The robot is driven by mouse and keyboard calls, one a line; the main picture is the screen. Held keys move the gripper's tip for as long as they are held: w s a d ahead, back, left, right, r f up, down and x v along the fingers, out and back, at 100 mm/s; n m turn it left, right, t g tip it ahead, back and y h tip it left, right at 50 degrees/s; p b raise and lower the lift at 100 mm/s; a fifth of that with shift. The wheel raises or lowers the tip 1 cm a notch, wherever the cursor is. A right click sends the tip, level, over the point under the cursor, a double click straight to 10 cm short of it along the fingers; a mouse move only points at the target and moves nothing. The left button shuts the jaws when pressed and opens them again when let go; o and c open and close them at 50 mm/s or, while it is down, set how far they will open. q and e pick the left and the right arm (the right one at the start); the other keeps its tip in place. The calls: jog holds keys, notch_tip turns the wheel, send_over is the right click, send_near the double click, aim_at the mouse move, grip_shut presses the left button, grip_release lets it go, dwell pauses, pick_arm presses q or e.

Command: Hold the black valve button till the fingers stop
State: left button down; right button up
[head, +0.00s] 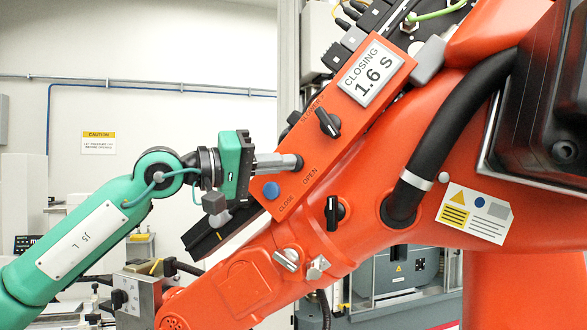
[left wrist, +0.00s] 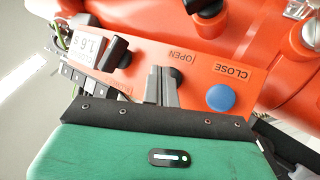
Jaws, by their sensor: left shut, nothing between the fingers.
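The orange valve panel (head: 318,150) is tilted and carries a display reading "CLOSING 1.6 S" (head: 371,70). My left gripper (head: 297,163) is shut and empty, its fingertips at the panel beside the OPEN label. A dark edge shows at the tips; it may be the black button, mostly hidden behind them. In the left wrist view the shut fingers (left wrist: 164,72) reach the panel near the OPEN label (left wrist: 184,56). A round blue button (head: 271,190) by the CLOSE label stands apart from the fingers; it also shows in the left wrist view (left wrist: 221,97). My right gripper is out of view.
A black rotary knob (head: 327,122) stands on the panel above the fingers. Another black knob (head: 334,213) and silver fittings (head: 287,259) lie below the panel. A metal fixture (head: 140,296) stands at the lower left. The space above my left arm is clear.

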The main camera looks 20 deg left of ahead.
pick_arm(q)
jog(key=shift+s, duration=0.25)
jog(key=s+b, duration=0.2)
jog(key=s, duration=0.1)
jog(key=s+b, duration=0.1)
jog(key=s, duration=0.1)
jog(key=shift+a, duration=0.3)
dwell(0.5)
